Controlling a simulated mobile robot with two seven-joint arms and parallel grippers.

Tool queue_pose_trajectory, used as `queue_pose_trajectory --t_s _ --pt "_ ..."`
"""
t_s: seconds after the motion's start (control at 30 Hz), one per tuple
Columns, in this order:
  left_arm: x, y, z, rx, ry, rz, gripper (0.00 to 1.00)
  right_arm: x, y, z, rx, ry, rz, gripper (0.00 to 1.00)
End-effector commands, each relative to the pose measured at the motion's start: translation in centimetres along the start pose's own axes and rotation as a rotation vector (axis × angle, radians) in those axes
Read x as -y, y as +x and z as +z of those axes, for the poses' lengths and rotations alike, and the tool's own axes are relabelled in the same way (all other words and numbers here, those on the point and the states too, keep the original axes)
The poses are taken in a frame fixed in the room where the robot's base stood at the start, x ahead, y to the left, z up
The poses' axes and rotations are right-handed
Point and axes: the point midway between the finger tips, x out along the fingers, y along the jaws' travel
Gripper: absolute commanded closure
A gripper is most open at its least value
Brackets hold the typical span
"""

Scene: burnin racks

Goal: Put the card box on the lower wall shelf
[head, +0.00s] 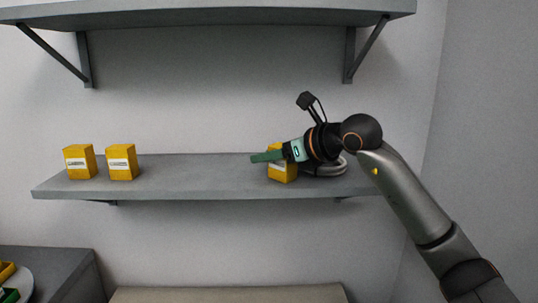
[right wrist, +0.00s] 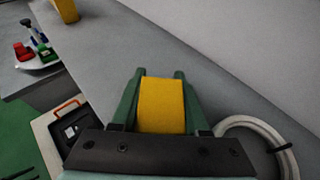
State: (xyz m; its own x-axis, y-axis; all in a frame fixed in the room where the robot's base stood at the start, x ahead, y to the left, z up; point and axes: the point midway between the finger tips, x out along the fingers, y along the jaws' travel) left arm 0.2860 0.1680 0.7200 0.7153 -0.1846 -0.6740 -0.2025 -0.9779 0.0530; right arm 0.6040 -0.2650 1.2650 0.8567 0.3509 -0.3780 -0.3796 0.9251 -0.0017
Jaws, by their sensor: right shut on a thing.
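The card box (head: 283,172) is yellow with a pale label and stands upright at the right part of the lower wall shelf (head: 210,172). My right gripper (head: 268,156) is shut on it from the right, with a green finger across its upper front. In the right wrist view the yellow box (right wrist: 161,105) sits between the two green fingers of my right gripper (right wrist: 160,88). The box's base appears at the shelf surface; I cannot tell whether it bears on it. My left gripper is not in view.
Two similar yellow boxes (head: 80,161) (head: 122,162) stand at the shelf's left. A pale coiled cable (head: 326,168) lies close to the right of the held box. An upper shelf (head: 210,14) with brackets hangs above. The shelf middle is clear.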

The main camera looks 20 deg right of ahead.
Motion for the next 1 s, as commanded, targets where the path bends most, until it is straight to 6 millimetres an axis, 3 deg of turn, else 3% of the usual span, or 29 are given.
queue_pose_trajectory --t_s 0.1,0.13,0.4,0.73,1.0 --pt "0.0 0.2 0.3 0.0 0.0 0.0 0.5 0.0 0.1 -0.3 0.0 0.0 0.0 1.0" --pt "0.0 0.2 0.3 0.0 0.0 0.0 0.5 0.0 0.1 -0.4 0.0 0.0 0.0 0.54" --pt "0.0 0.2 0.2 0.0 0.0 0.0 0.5 0.0 0.1 -0.2 -0.001 0.0 0.0 0.26" --pt "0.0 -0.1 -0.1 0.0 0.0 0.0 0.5 0.0 -0.2 0.2 0.0 0.0 0.0 0.26" --pt "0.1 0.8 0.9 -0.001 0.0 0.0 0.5 0.1 -5.2 -0.1 0.004 -0.002 -0.005 0.26"
